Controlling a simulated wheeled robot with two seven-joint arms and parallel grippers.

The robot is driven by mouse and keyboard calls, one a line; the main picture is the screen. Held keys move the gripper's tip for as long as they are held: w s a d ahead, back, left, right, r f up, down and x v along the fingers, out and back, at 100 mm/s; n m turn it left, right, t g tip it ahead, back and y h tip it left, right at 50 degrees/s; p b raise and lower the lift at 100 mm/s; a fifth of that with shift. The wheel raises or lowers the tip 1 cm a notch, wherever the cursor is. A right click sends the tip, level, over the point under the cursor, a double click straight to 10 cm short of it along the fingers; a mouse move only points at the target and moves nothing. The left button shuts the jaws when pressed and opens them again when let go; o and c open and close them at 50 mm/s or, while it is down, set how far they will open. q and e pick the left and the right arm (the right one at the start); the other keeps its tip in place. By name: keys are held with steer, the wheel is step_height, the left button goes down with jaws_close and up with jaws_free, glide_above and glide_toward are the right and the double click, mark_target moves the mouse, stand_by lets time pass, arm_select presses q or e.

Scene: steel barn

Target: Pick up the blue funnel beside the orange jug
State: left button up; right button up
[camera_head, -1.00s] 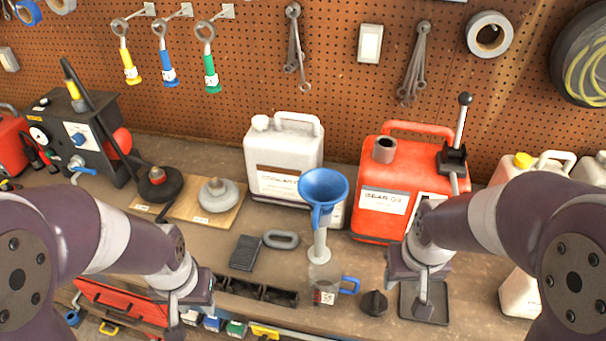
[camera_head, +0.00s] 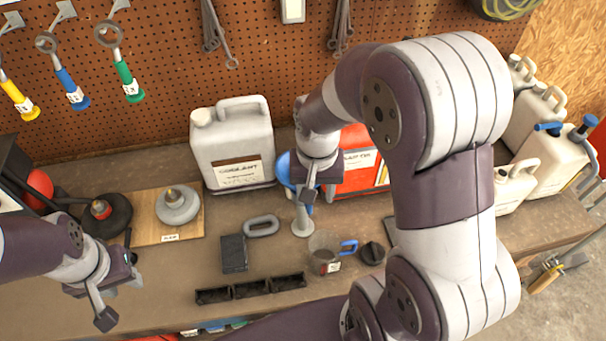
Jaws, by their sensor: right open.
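The blue funnel (camera_head: 283,168) sits upright on a pale stand (camera_head: 302,228) on the workbench, left of the orange jug (camera_head: 362,143). My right gripper (camera_head: 308,192) is in front of the funnel and hides much of its cone and spout. It is open; I cannot tell whether it touches the funnel. My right arm also covers part of the orange jug. My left gripper (camera_head: 117,280) is open and empty over the left front of the bench, far from the funnel.
A white coolant jug (camera_head: 232,145) stands behind left of the funnel. A clear measuring jug (camera_head: 323,252) with blue handle, a black knob (camera_head: 372,253), a grey ring (camera_head: 261,226), a dark block (camera_head: 234,253) and a black tray (camera_head: 250,289) lie in front.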

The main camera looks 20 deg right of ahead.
mark_target(311, 207)
steer(key=shift+w+a+f+p, duration=0.25)
steer(key=shift+w+a+f, duration=0.1)
steer(key=shift+f, duration=0.2)
steer(key=shift+w+a+f+p, duration=0.25)
steer(key=shift+a+f, duration=0.1)
steer(key=shift+f, duration=0.15)
steer(key=f, duration=0.2)
steer(key=f+p, duration=0.1)
steer(key=f, duration=0.1)
steer(key=shift+s+d, duration=0.15)
steer(key=shift+s, duration=0.15)
steer(key=shift+d+f, duration=0.1)
steer(key=shift+d, duration=0.05)
steer(key=shift+w+a, duration=0.1)
steer(key=shift+a, duration=0.15)
jaws_close()
arm_select(q)
steer(key=shift+w+a+r, duration=0.2)
steer(key=shift+a+r, duration=0.1)
steer(key=shift+r, duration=0.15)
steer(key=shift+w+a+r, duration=0.2)
steer(key=shift+a+r, duration=0.05)
steer(key=shift+r, duration=0.15)
